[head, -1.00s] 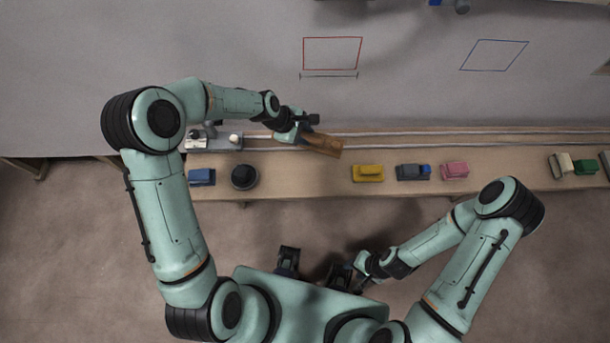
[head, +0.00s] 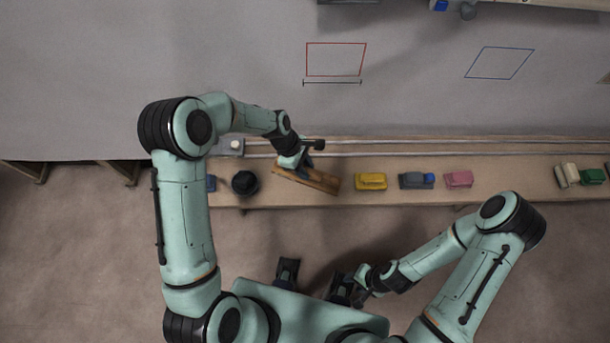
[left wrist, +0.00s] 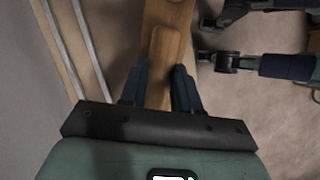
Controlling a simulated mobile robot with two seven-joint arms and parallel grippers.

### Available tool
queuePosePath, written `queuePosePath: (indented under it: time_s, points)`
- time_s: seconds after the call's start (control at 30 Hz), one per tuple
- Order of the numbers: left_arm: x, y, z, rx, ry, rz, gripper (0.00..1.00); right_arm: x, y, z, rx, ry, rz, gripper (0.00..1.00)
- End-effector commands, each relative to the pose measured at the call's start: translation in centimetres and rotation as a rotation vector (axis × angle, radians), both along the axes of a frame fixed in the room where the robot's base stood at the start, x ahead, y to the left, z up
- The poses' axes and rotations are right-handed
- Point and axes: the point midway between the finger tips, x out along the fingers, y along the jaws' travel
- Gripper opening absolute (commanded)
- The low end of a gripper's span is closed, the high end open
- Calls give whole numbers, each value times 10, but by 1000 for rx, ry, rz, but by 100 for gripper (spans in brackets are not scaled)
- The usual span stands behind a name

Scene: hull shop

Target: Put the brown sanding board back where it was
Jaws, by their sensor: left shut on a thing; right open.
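The brown sanding board (head: 318,181) is a long wooden board, held tilted at an angle over the bench between the black round thing and the yellow block. My left gripper (head: 304,158) is shut on it. In the left wrist view the board (left wrist: 169,45) runs up between the two dark fingers (left wrist: 160,85) and past the top edge. I cannot tell whether the board touches the bench. My right gripper (head: 350,291) is open and empty, low in front of my body, well away from the bench.
On the narrow bench (head: 500,191) stand a black round thing (head: 245,183), a yellow block (head: 370,181), a grey block with blue (head: 416,180), a pink block (head: 458,179), and cream and green blocks at the right. Rails run along the bench's back. Red (head: 336,60) and blue (head: 500,62) outlines mark the grey surface behind.

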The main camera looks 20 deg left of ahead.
Motion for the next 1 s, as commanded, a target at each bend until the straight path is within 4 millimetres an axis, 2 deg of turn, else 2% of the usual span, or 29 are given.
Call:
queuePosePath:
  time_s: [0.03, 0.23, 0.47, 0.87, 0.9, 0.97, 1.0]
  points:
    - [0, -1, -8, -2, 1, 0, 0, 0, 0, -1, 0, 0, 0, 43]
    - [0, -1, -24, -1, -1, -1, 0, -1, 0, -2, 0, 1, 0, 43]
    - [0, -1, -57, -1, -1, -1, 0, -1, 0, -4, 0, 1, -1, 43]
    - [1, -1, -63, -1, -2, -1, 0, -2, 0, -6, 0, 2, 0, 43]
    - [0, 0, -63, 0, -2, -1, 38, -2, 0, -6, 0, 2, 0, 43]
    - [0, 0, -63, 0, -2, -1, 57, -2, 0, -5, 0, 2, 0, 43]
    - [0, 0, -63, 0, -2, -1, 57, -2, 0, -5, 0, 2, 0, 43]
